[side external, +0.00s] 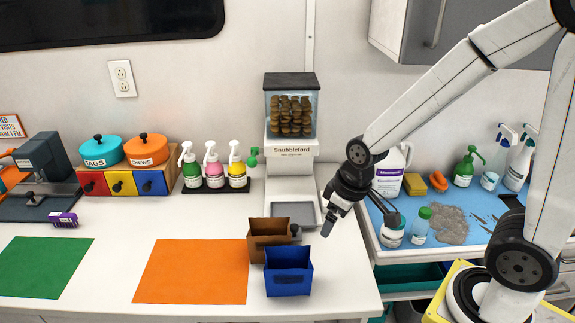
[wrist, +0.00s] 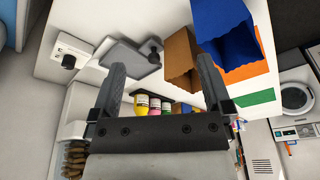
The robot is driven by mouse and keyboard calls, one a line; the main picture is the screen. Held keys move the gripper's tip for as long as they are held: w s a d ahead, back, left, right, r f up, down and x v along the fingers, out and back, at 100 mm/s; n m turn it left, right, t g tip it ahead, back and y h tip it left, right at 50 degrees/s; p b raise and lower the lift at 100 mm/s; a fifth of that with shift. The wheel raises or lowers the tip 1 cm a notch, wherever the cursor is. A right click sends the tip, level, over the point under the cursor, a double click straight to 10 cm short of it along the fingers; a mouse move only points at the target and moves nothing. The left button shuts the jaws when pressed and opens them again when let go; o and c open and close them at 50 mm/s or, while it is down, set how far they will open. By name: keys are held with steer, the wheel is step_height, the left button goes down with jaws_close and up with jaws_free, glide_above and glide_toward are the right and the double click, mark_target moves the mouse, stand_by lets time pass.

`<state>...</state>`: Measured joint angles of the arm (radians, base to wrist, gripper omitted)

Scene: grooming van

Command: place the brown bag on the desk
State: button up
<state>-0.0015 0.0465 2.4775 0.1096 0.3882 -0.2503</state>
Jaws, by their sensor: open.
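The brown bag (side external: 262,246) stands open-topped on the white desk (side external: 210,218), right of the orange mat and just behind the blue bag (side external: 289,279), which hides part of it. My gripper (side external: 358,221) is to the right of the bags, above the desk's right edge, empty with its fingers spread. In the wrist view, the brown bag (wrist: 180,58) lies beyond the fingers of my gripper (wrist: 161,67), nearer the right fingertip, which overlaps its edge. The blue bag (wrist: 222,30) is beside it. I see no contact with either bag.
A treat dispenser (side external: 292,145) with a grey tray (side external: 293,214) stands behind the bags. An orange mat (side external: 192,270) and green mat (side external: 43,266) lie left. Pump bottles (side external: 212,169) stand at the back. A blue-topped cart (side external: 455,240) with bottles is at right.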

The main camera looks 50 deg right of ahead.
steer(key=shift+s+d+f+m, duration=0.2)
steer(key=shift+s+m, duration=0.25)
steer(key=shift+s, duration=0.2)
steer(key=shift+s+d+f+m, duration=0.2)
steer(key=shift+s+m, duration=0.25)
steer(key=shift+s, duration=0.15)
stand_by(0.4)
